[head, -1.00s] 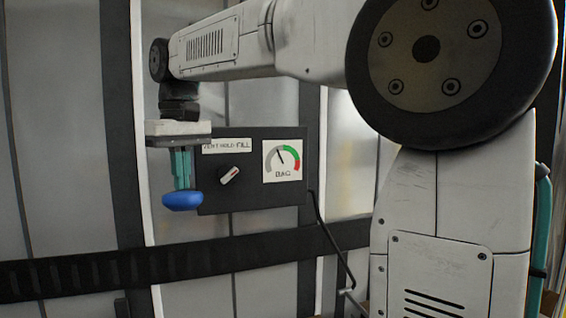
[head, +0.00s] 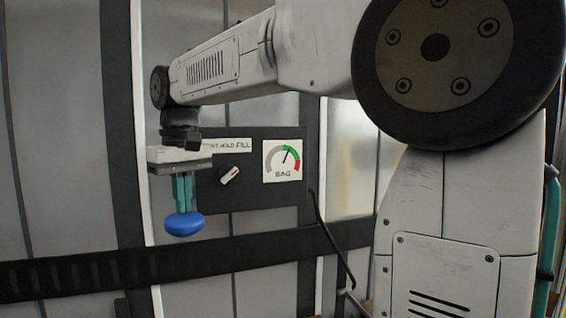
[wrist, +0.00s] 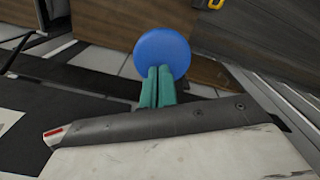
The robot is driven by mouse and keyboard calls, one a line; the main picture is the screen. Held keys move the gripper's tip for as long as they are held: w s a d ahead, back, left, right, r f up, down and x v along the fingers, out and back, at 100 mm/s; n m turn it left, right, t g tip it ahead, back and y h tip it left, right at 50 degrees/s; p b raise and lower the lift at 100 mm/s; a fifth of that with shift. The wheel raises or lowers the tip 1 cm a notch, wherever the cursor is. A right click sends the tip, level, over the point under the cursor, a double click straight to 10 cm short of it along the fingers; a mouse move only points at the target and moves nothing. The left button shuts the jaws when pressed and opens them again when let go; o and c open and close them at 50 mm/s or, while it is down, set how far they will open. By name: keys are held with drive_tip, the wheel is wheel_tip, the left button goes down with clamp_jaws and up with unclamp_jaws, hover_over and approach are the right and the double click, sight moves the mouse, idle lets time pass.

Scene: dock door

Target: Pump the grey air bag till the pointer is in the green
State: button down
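The dark control panel (head: 230,198) hangs on the wall in the head view. Its gauge marked BAG (head: 283,161) has its pointer just right of upright, in the green band. The selector (head: 229,175) below the VENT HOLD FILL label (head: 238,145) has its red-marked end tilted up right, towards FILL. My gripper (head: 184,211) points down at the panel's left edge. Its teal fingers are nearly together, with a round blue knob (wrist: 162,52) at their tips. The knob's blue face also shows in the head view (head: 184,224). I cannot make out the grey air bag.
A black slotted rail (head: 90,268) crosses the wall below the panel. A dark cable (head: 325,235) runs down from the panel's right side. Brown boards or boxes (wrist: 245,45) show beyond the knob in the wrist view.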

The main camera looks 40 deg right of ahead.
wheel_tip(320, 180, up, 7)
idle(0.7)
idle(0.6)
drive_tip(key=shift+r, duration=2.5)
drive_tip(key=s+d+f+m+t, duration=0.1)
drive_tip(key=s+d+f, duration=0.2)
drive_tip(key=s+f, duration=2.3)
wheel_tip(320, 180, down, 3)
drive_tip(key=shift+r, duration=0.1)
